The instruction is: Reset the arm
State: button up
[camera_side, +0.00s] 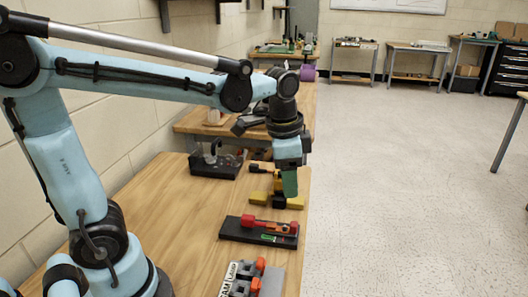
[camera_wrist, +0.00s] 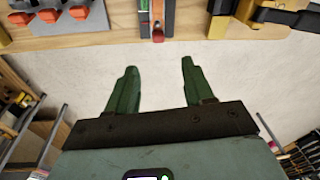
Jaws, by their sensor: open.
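My gripper (camera_side: 289,190) hangs near the right edge of the wooden table (camera_side: 185,215) in the side view, fingers pointing down. It overlaps the yellow and black fixture (camera_side: 262,197) there; the gap between them cannot be judged. In the wrist view the two green fingers of my gripper (camera_wrist: 158,66) are spread apart with nothing between them. Bare floor shows behind the fingers, and the table edge (camera_wrist: 220,32) lies beyond the tips. My arm reaches across the table from the left.
A black-based fixture with red and green parts (camera_side: 260,232) and a grey block with orange parts (camera_side: 254,280) stand on the near table. A black device (camera_side: 217,163) stands farther back. The wall (camera_side: 130,120) is on the left; open floor (camera_side: 400,190) is on the right.

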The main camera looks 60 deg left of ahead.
jog(key=s+a+f+n+t, duration=0.1)
jog(key=s+f+n+t, duration=0.1)
jog(key=s+n+t, duration=0.3)
jog(key=shift+s+n+t, duration=0.3)
jog(key=shift+s+n, duration=0.15)
jog(key=shift+n, duration=0.55)
jog(key=shift+o, duration=1.4)
jog(key=shift+a+r, duration=0.1)
jog(key=shift+r, duration=0.05)
jog(key=o, duration=0.6)
jog(key=r+n+g, duration=0.1)
jog(key=a+r+n, duration=0.1)
jog(key=r, duration=0.1)
jog(key=w+a+r+n+g, duration=0.1)
jog(key=shift+r+g, duration=0.3)
jog(key=shift+r, duration=0.05)
jog(key=a+r+n+g, duration=0.4)
jog(key=r+n+g, duration=0.15)
jog(key=r, duration=0.25)
jog(key=shift+n+t, duration=0.25)
jog(key=shift+t, duration=0.2)
jog(key=f, duration=1)
jog(key=shift+s+d, duration=0.1)
jog(key=shift+d, duration=0.15)
